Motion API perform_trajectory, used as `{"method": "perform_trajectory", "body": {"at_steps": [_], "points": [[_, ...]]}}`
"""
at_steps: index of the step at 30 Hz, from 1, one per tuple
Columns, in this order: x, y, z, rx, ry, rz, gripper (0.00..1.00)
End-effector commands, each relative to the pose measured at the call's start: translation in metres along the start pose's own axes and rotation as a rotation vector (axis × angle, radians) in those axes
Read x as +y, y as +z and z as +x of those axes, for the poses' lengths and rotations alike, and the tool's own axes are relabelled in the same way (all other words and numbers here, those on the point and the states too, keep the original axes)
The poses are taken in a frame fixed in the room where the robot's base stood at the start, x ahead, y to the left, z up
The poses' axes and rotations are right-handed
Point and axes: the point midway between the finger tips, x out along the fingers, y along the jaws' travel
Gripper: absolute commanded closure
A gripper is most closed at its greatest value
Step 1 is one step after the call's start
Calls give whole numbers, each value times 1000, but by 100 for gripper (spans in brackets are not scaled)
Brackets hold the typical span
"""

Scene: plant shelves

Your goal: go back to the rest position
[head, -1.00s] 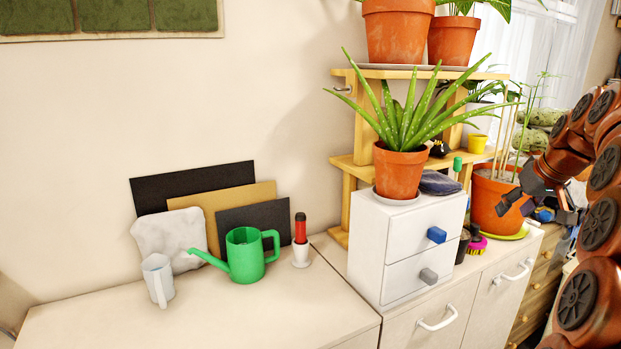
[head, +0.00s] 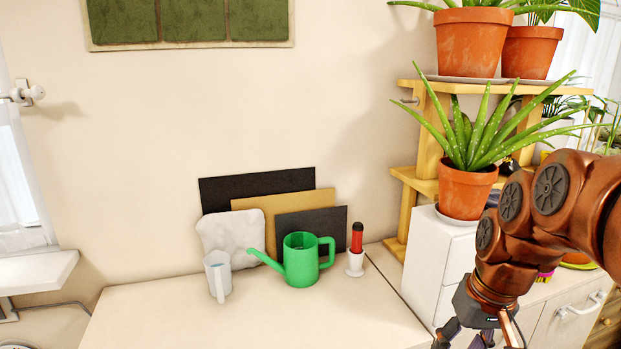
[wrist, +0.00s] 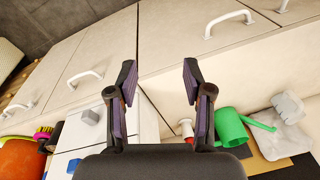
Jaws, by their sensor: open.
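My gripper (wrist: 158,82) is open and empty in the wrist view, its two fingers wide apart in front of the pale cabinet fronts. In the head view my gripper (head: 478,336) hangs at the bottom right edge, partly cut off, in front of the small white drawer unit (head: 424,262). My arm covers much of that unit. Nothing touches the fingers.
A green watering can (head: 300,262), a grey-white jug (head: 217,276) and a red-handled tool in a white holder (head: 355,250) stand on the left countertop (head: 250,320). An aloe pot (head: 465,190) stands on the drawer unit. White handles (wrist: 230,22) stick out from the cabinets.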

Motion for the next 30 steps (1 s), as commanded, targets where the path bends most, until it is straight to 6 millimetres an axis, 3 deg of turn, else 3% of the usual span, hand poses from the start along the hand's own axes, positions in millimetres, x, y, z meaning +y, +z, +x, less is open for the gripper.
{"method": "perform_trajectory", "body": {"at_steps": [3, 9, 15, 20, 30], "points": [[-23, 45, 14, -68, 18, -17, 50], [-41, 120, 40, -172, 59, -25, 50], [-44, 172, 57, -238, 96, -25, 50], [-44, 186, 62, -255, 107, -23, 50], [-44, 186, 62, -256, 107, -22, 50]]}}
